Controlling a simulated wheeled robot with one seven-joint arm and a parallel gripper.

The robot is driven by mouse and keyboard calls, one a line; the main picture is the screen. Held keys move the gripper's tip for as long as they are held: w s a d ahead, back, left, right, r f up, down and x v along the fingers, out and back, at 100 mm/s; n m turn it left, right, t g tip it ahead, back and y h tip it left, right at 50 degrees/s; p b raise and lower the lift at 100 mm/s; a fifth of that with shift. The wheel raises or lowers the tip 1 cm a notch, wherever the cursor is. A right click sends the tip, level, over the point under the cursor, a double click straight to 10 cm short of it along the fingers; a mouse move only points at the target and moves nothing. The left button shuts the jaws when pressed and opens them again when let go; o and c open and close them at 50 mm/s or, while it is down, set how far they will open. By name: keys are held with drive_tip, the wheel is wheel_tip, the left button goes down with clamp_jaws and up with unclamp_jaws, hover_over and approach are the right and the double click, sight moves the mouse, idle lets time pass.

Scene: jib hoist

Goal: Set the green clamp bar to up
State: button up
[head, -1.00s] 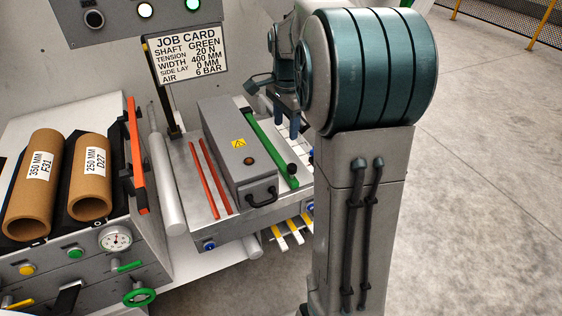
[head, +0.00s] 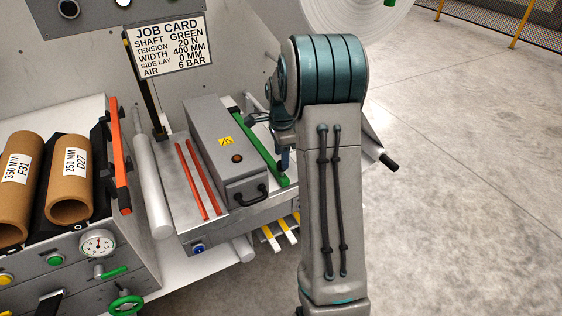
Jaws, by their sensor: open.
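The green clamp bar (head: 266,152) lies low and slanting along the right side of the grey box on the machine's bed. Its near end is beside my gripper. My gripper (head: 283,165) points down at that near end, with its blue-grey fingers over or beside the bar. The fingers are small and partly hidden by my arm. The gripper is open; I cannot tell whether it touches the bar. The black knob seen earlier on the bar's near end is not clear now.
The grey box (head: 222,150) with a black handle stands left of the bar, beside two thin red strips (head: 198,180). A job card (head: 168,45) is behind. An orange-red bar (head: 117,155) and cardboard cores (head: 72,180) are at left. A black-ended rod (head: 388,162) juts out at right.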

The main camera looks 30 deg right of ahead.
drive_tip(key=shift+f, duration=1.3)
